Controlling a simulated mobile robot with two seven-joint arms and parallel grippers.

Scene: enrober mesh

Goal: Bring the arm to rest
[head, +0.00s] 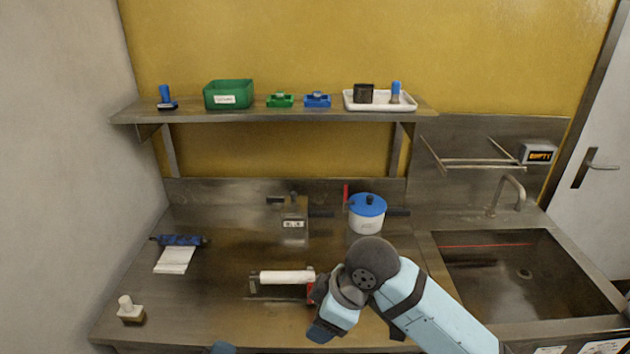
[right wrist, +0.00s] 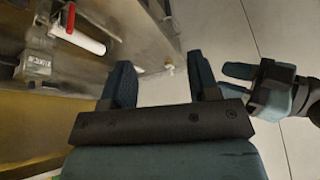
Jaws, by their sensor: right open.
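My right arm (head: 420,305) comes in from the lower right of the head view, bent over the front of the steel counter. In the right wrist view, my right gripper (right wrist: 160,88) has its two dark blue fingers well apart, with only floor between them. A small blue part at the bottom edge of the head view is too cut off to identify.
The counter (head: 220,310) holds a white roller (head: 287,277) on a stand, a blue-lidded pot (head: 367,215), a steel box (head: 294,222), a blue roll with white sheet (head: 175,258) and a small brush-like block (head: 130,312). A shelf (head: 200,117) is above; a sink (head: 525,275) is right.

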